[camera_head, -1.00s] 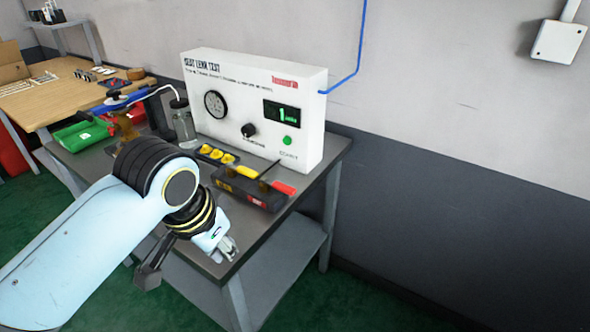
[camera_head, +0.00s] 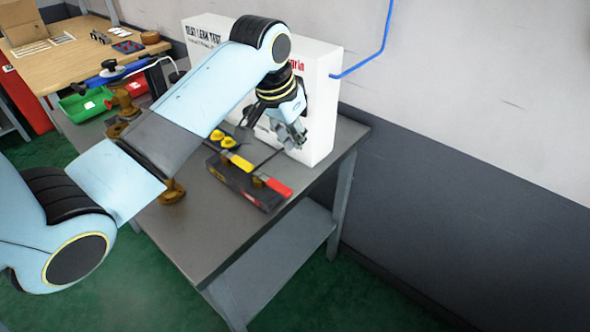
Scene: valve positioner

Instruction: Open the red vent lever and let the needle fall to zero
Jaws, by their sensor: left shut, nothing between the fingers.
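The red vent lever (camera_head: 279,188) lies on the right end of a dark valve block (camera_head: 240,184) on the grey bench. A yellow lever (camera_head: 240,162) sits to its left on the same block. My left gripper (camera_head: 293,140) is shut and empty, above and behind the block, in front of the white leak test box (camera_head: 322,110). It is apart from the red lever. My left arm hides the gauge, needle and display on the box. My right gripper is not in view.
Brass fittings (camera_head: 172,192) stand on the bench (camera_head: 215,232) beside my arm. The bench front is clear. A blue hose (camera_head: 384,45) runs up the wall.

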